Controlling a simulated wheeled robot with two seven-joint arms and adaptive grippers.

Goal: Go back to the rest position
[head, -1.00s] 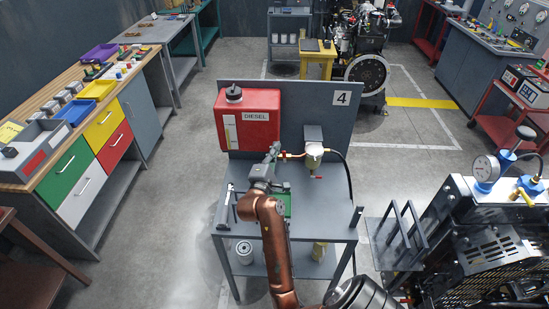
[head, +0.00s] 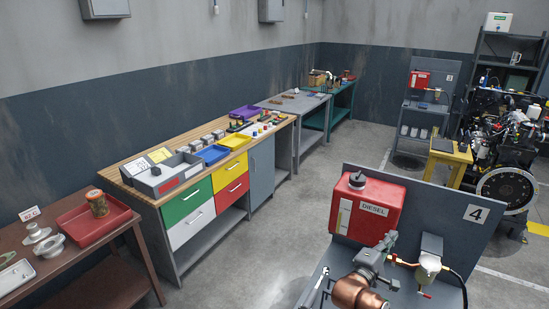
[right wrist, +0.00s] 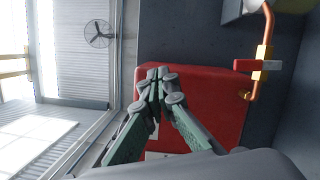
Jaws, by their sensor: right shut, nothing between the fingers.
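My right gripper (head: 389,240) is shut and empty in the head view. It is in front of the grey panel of stand 4, between the red diesel tank (head: 368,207) and the fuel filter (head: 428,268). In the right wrist view its fingertips (right wrist: 160,78) meet, with the red tank (right wrist: 205,95) behind them. I cannot tell the exact gap to the tank. My copper-coloured arm link shows below the gripper. My left gripper is not in view.
A brass and copper pipe fitting (right wrist: 262,65) is close to the right gripper. A long workbench (head: 177,211) with coloured drawers stands at left, and a brown table (head: 75,255) with a red tray at lower left. The floor (head: 275,235) between bench and stand is clear.

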